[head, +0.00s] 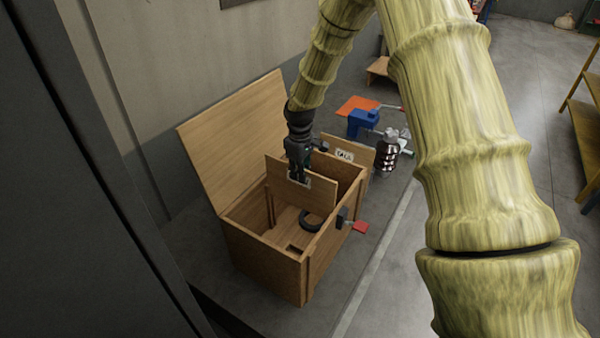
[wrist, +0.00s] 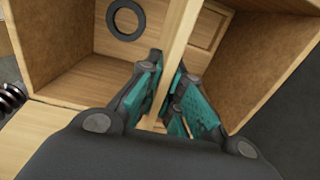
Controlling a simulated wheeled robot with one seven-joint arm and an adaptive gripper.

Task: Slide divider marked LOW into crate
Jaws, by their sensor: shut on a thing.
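The wooden crate (head: 262,262) stands with its lid (head: 230,135) open. My gripper (head: 298,176) points down over the crate and is shut on the top edge of a wooden divider (head: 283,184). A pale label on this divider is mostly hidden by the fingers, so I cannot read it. The divider is roughly upright, its lower part inside the crate and its top above the rim. In the wrist view the divider (wrist: 183,32) shows edge-on between the teal finger pads (wrist: 170,98). I cannot tell whether its edges are in the crate's guide strips.
A black ring (head: 310,221) lies on the crate floor. A red-handled clamp (head: 360,226) is on the near right wall. A blue vise (head: 362,120) and a metal coil (head: 391,150) stand beyond.

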